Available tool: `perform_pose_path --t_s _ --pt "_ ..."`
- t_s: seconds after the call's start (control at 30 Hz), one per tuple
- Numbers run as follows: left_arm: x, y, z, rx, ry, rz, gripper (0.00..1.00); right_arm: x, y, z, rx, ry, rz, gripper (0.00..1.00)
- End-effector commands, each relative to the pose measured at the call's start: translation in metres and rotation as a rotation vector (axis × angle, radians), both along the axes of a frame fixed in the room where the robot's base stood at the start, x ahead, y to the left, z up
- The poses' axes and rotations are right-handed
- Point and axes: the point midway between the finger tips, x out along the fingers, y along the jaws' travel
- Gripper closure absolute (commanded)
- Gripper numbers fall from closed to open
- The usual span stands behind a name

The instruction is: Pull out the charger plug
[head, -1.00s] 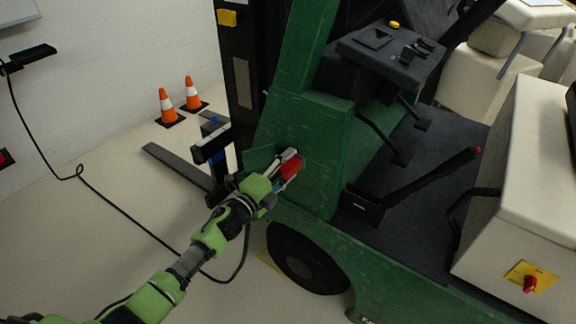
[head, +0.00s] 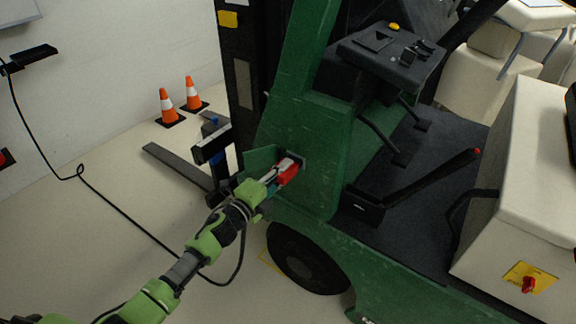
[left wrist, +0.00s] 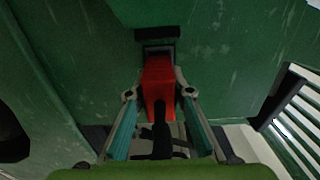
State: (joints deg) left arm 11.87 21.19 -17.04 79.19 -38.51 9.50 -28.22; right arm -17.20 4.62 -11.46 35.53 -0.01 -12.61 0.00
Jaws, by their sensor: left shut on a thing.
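The red charger plug (head: 289,174) is at the dark socket recess in the green side of the forklift (head: 322,150). In the left wrist view the plug (left wrist: 158,75) points straight at the grey-rimmed socket (left wrist: 158,48), its front end at the opening. I cannot tell how deep it sits. My left gripper (head: 280,174) is shut on the plug, one finger on each side in the left wrist view (left wrist: 157,98). A black cable (left wrist: 160,140) runs back from the plug between the fingers. My right gripper is not in view.
An open green flap (head: 262,159) stands beside the socket. The black cable (head: 135,222) loops across the floor to a wall bracket (head: 28,60). Two orange cones (head: 168,106) stand by the wall, near the forks. The floor at left is mostly free.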

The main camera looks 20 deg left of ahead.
Motion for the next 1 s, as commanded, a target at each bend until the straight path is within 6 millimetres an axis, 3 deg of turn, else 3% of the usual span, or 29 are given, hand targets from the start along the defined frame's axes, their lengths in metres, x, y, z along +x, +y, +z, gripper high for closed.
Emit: perform_pose_path --t_s 1.0 --pt "-0.037 0.014 0.002 0.000 -0.003 0.000 1.00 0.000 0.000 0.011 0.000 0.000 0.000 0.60"
